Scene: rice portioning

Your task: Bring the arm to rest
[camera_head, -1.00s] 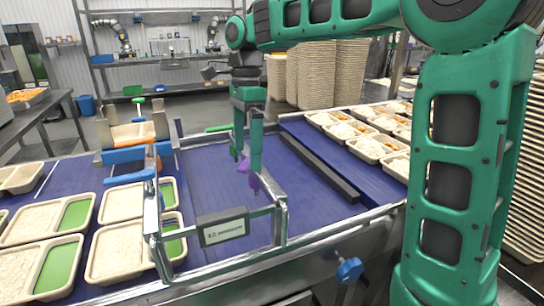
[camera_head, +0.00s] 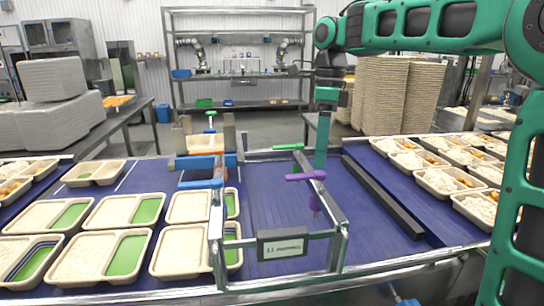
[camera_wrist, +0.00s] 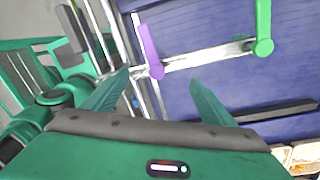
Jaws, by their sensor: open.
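My gripper (camera_head: 321,150) hangs from the green arm over the blue conveyor, near the metal frame that carries a small display (camera_head: 283,245). In the wrist view its two green fingers (camera_wrist: 155,98) are spread apart with nothing held between them. A purple lever (camera_head: 305,177) sits close by the fingers in the head view; the wrist view shows it (camera_wrist: 151,52) just beyond them. A green lever (camera_head: 288,147) is farther back on the frame, and it shows at the upper right of the wrist view (camera_wrist: 263,28).
Beige trays with green compartments (camera_head: 123,255) stand on the left of the belt. Filled trays (camera_head: 447,184) line the right belt, past a dark divider bar (camera_head: 382,196). Tall tray stacks (camera_head: 400,95) stand behind. The blue belt (camera_head: 270,205) inside the frame is bare.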

